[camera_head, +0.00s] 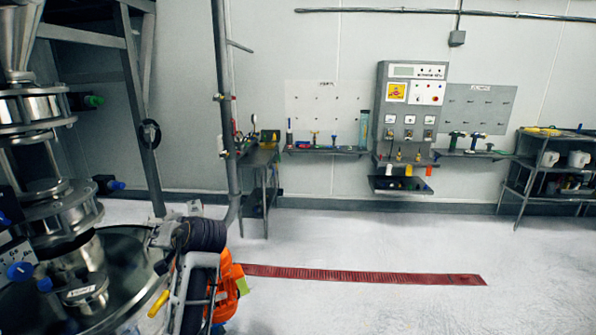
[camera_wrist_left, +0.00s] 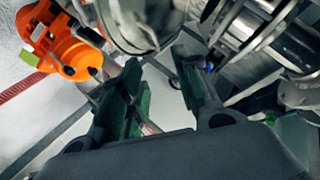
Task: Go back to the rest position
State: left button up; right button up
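My left gripper (camera_wrist_left: 160,78) shows in the left wrist view. Its two dark fingers with green pads stand apart, with no object clearly held between them. The steel powder sifter (camera_wrist_left: 250,40) is beyond the fingers at the upper right of that view. An orange part (camera_wrist_left: 70,47) is at the upper left. In the head view the sifter (camera_head: 50,200) fills the left side, and the orange part (camera_head: 228,288) shows at its lower right. I cannot make out my left gripper clearly in the head view. My right gripper is in neither view.
A control panel (camera_head: 410,110) hangs on the back wall between tool boards. A shelf unit (camera_head: 550,170) stands at the far right. A red floor grate (camera_head: 370,275) crosses the white floor (camera_head: 400,230), which is clear in the middle and right. A steel frame post (camera_head: 228,120) rises left of centre.

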pick_arm(q)
jog(key=s+d+f+m+h, duration=0.1)
jog(key=s+d+f+h, duration=0.3)
jog(key=f, duration=0.6)
jog(key=s+f+m+h, duration=0.1)
jog(key=s+f+m, duration=0.1)
jog(key=s+f, duration=0.6)
jog(key=s+d+f+m+g+h, duration=0.1)
jog(key=s+d+f+g+h, duration=0.2)
jog(key=s+f, duration=0.4)
jog(key=s+d+f+g+h, duration=0.1)
jog(key=s+d+f+h, duration=0.3)
jog(key=s, duration=0.5)
jog(key=s+d+f+g+y, duration=0.1)
jog(key=s+f, duration=0.2)
jog(key=f, duration=3.2)
jog(key=s+a+f, duration=0.2)
jog(key=s+f, duration=0.8)
jog(key=s, duration=0.1)
jog(key=s+a+f+g+b, duration=0.1)
jog(key=s+f, duration=0.9)
jog(key=s, duration=0.1)
jog(key=shift+a+m+y, duration=0.3)
jog(key=shift+a, duration=0.05)
